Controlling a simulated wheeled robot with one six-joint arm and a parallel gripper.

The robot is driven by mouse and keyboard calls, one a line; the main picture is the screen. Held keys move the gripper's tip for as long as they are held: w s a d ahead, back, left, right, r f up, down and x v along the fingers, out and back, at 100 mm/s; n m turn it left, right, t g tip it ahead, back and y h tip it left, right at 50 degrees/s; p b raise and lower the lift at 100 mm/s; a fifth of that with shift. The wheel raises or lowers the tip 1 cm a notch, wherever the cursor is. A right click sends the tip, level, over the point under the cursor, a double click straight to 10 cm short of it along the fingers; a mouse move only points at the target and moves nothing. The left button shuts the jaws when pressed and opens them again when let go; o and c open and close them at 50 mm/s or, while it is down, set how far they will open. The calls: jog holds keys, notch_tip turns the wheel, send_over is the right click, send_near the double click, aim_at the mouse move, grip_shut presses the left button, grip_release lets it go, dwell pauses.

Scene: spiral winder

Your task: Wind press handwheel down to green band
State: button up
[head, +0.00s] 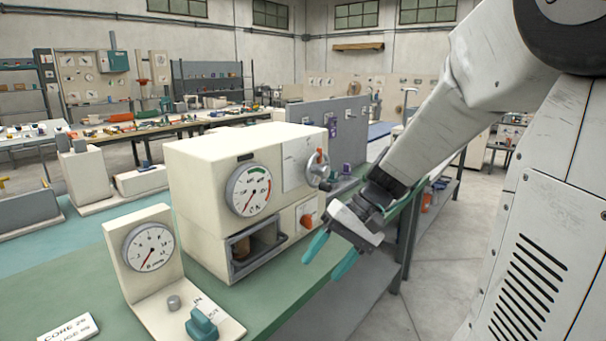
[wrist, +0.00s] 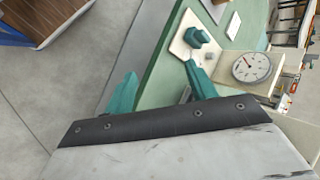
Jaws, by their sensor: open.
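The cream press box (head: 205,165) stands on the green bench top. Its round gauge (head: 248,190) has a green band at the top, a red band at the right, and a needle pointing to the lower left, away from the green. A handwheel (head: 318,168) with a small orange-red part sits at the box's right end. An orange knob (head: 307,219) is below it. My gripper (head: 330,255) is open and empty, its teal fingers in front of and below the handwheel, apart from it. In the wrist view the open fingers (wrist: 160,88) show, without the handwheel.
A smaller panel with a gauge (head: 148,247) and a teal knob (head: 202,323) stands at front left; that knob also shows in the wrist view (wrist: 197,37). A label card (head: 68,329) lies beside it. A grey panel (head: 345,130) stands behind the press. Floor is open at right.

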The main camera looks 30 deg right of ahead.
jog(key=w+d+t+y, duration=0.2)
jog(key=w+d+t, duration=0.2)
jog(key=w+d, duration=0.3)
jog(key=n+t+h, duration=0.3)
jog(key=n+t, duration=0.2)
jog(key=t, duration=0.7)
send_near(327, 172)
jog(key=w, duration=0.2)
jog(key=x, duration=0.7)
jog(key=shift+a, duration=0.25)
jog(key=c, duration=1)
